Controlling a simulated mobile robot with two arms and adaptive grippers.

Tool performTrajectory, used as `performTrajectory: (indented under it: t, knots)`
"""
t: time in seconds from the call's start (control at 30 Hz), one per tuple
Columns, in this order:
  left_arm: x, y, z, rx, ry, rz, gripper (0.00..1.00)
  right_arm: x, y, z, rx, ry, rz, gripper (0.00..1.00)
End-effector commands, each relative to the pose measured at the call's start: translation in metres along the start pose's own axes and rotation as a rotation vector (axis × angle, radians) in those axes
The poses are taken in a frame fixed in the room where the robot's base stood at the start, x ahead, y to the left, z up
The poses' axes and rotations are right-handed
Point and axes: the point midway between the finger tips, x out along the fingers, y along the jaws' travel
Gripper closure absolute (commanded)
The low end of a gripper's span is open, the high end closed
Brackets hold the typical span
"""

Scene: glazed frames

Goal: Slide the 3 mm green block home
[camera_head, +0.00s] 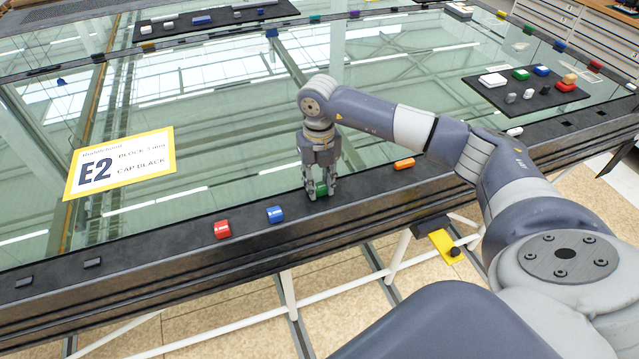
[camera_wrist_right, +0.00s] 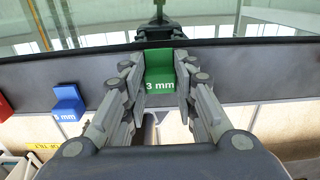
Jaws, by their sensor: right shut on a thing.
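The green block (camera_head: 321,188) sits at the black frame rail (camera_head: 345,199) along the near edge of the glass. In the right wrist view the green block (camera_wrist_right: 159,68) reads "3 mm" and lies between my fingers. My right gripper (camera_head: 320,193) points down and is shut on it. The block's underside is hidden, so I cannot tell whether it touches the rail. A dark upright piece (camera_wrist_right: 157,32) stands just beyond the block in the wrist view. My left gripper is not in view.
On the rail, a blue block (camera_head: 275,214) and a red block (camera_head: 222,229) lie left of my gripper, an orange block (camera_head: 404,164) right. A yellow-bordered E2 card (camera_head: 121,162) lies on the glass. A black mat (camera_head: 499,100) with several pieces is at right.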

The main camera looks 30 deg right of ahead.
Motion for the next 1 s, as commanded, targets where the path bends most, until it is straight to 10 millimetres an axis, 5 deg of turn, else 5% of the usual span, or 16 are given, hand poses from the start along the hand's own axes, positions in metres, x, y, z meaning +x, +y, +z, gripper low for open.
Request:
performTrajectory:
  t: [0.1,0.13,0.23,0.43,0.67,1.0]
  knots:
    - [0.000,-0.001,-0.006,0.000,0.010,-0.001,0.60,-0.003,-0.001,0.006,0.005,-0.020,0.001,1.00]
    - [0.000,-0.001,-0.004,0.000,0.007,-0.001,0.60,-0.003,-0.001,0.006,0.005,-0.020,0.001,0.71]
    - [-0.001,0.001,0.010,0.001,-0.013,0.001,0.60,-0.003,-0.001,0.005,0.005,-0.018,0.001,0.53]
    - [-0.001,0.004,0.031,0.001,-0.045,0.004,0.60,-0.001,-0.001,0.004,0.004,-0.013,0.000,0.53]
    - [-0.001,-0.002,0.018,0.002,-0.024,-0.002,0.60,-0.009,0.000,0.004,0.003,-0.012,0.002,0.53]
    - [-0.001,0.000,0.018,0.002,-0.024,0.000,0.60,-0.077,0.000,0.004,0.003,-0.016,0.002,0.53]
